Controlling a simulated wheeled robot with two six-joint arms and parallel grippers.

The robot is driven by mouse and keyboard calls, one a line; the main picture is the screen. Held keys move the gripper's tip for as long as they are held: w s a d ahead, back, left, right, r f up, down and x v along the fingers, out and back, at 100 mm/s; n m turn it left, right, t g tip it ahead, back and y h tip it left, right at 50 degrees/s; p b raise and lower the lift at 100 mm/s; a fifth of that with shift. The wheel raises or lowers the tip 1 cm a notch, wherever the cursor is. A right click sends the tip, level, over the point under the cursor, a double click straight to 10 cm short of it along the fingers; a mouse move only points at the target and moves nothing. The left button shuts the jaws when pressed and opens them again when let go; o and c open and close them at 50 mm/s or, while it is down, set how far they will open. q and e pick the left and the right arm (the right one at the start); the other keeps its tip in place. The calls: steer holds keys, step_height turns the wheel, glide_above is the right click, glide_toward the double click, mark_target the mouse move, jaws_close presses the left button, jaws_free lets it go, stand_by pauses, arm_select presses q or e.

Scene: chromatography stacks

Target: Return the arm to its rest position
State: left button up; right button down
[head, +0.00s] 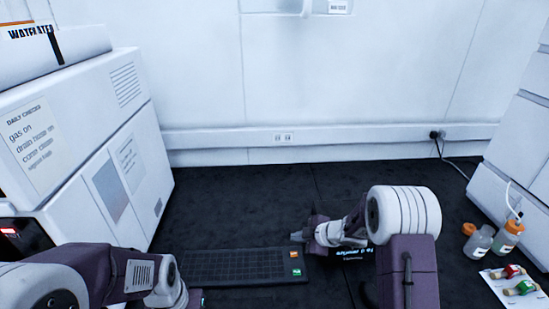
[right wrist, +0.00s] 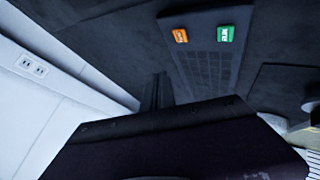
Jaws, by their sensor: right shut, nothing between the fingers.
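My right arm (head: 408,265) comes up from the bottom right of the head view and bends left over the dark bench. Its gripper (head: 297,237) points left, just behind the right end of the keyboard, shut and empty. In the right wrist view the closed fingers (right wrist: 157,90) show in the middle, with nothing between them. My left arm (head: 120,275) lies across the bottom left corner. Its fingers are not visible.
A dark keyboard (head: 215,266) with an orange and a green key lies on the bench. White instruments (head: 85,140) stand at left. At right are white stacks (head: 520,140), bottles with orange caps (head: 478,242) and a white card with red and green items (head: 497,288). The back bench is clear.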

step_height(320, 180, up, 11)
steer(key=a+m+t+h+p, duration=0.1)
steer(key=m+t, duration=0.1)
steer(key=s+d+r+m+h, duration=0.2)
steer(key=s+d+m+h, duration=0.2)
steer(key=s+d+m, duration=0.15)
steer(key=s+f+m+g, duration=0.3)
steer(key=s+f+m, duration=0.1)
steer(key=s, duration=0.6)
steer(key=s+d+f+m+g+h, duration=0.1)
steer(key=s+f+m+g, duration=0.3)
steer(key=s, duration=0.6)
steer(key=shift+d+f+m+g, duration=0.2)
steer(key=shift+d+m+g, duration=0.1)
steer(key=shift+m, duration=0.75)
